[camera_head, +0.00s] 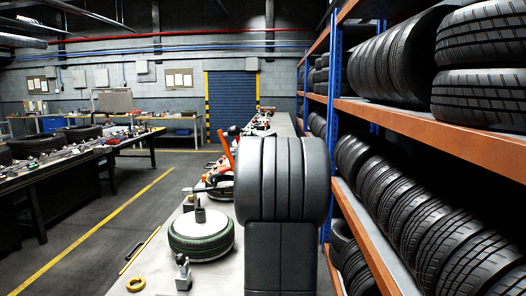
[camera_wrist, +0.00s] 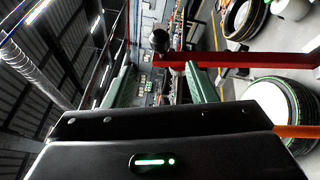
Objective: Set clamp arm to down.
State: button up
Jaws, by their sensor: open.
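The clamp arm appears to be the red-orange bar (camera_head: 228,152), which stands upright with a slight tilt above the workbench in the head view. In the sideways wrist view the red bar (camera_wrist: 240,60) runs from the right edge to near my fingertips. A black ball (camera_wrist: 160,40) sits beside its upper end. My gripper (camera_wrist: 160,66) is open, with its two green fingers apart. One finger overlaps the bar in the picture; I cannot tell whether they touch. Nothing is seen held. In the head view my gripper is hidden behind my grey arm.
A tyre with a pale top (camera_head: 201,236) lies on the long bench (camera_head: 160,278), with a yellow ring (camera_head: 136,284) and small metal fixture (camera_head: 183,272) in front. Tyre racks (camera_head: 400,117) line the right side. Free floor (camera_head: 105,240) lies left of the bench.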

jog(key=shift+v, duration=0.9)
jog(key=shift+c, duration=0.2)
